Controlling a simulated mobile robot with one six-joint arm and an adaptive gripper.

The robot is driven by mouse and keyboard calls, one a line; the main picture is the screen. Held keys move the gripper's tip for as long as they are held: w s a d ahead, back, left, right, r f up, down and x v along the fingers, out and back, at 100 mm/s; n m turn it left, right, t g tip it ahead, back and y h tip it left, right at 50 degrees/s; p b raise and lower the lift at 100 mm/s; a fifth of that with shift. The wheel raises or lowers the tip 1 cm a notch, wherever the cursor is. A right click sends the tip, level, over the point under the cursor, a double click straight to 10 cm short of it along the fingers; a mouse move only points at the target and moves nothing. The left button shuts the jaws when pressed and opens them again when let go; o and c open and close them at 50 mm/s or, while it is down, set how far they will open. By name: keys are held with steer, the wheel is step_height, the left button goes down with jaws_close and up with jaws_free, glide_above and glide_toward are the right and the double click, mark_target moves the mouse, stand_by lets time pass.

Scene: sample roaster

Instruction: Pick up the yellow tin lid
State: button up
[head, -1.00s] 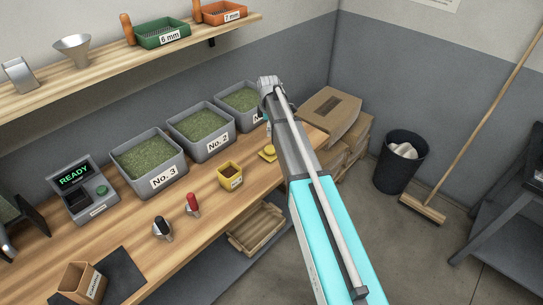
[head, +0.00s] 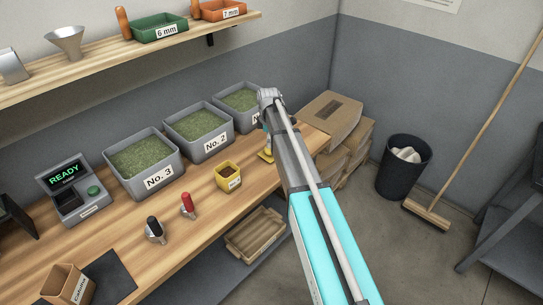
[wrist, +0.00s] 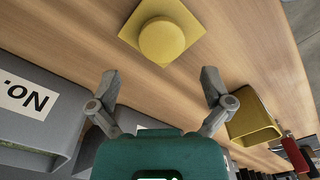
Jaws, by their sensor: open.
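The yellow tin lid (wrist: 162,38) lies flat on the wooden bench in the wrist view. It has a square base with a round raised knob. In the head view the lid (head: 265,156) is mostly hidden behind my arm, with only its left part showing. My gripper (wrist: 160,78) is open and empty, with its two fingers spread wide. The lid lies beyond the fingertips, and the fingers do not touch it. The open yellow tin (head: 228,177) stands on the bench left of my arm; it also shows in the wrist view (wrist: 252,120), beside the right finger.
Grey bins of green beans (head: 145,161) line the back of the bench. Red-handled (head: 188,204) and black-handled (head: 154,229) tools stand nearer its front edge. Cardboard boxes (head: 333,117) and a dark waste bin (head: 404,165) are to the right. Bare wood surrounds the lid.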

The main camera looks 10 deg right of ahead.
steer(key=shift+f, duration=0.1)
stand_by(0.3)
steer(key=shift+s+d+f+b, duration=0.1)
steer(key=shift+d+f+b, duration=0.05)
steer(key=shift+f+b, duration=1.15)
steer(key=shift+d+f+b, duration=0.1)
steer(key=shift+f+b, duration=1.1)
steer(key=shift+b, duration=0.1)
steer(key=c, duration=1.1)
steer(key=shift+r, duration=0.1)
step_height(320, 180, up, 3)
steer(key=p, duration=0.3)
steer(key=shift+r, duration=0.1)
steer(key=s+r+p, duration=0.9)
steer(key=s+p, duration=0.1)
steer(key=s, duration=0.4)
steer(key=shift+a+r, duration=0.25)
steer(key=shift+r, duration=0.1)
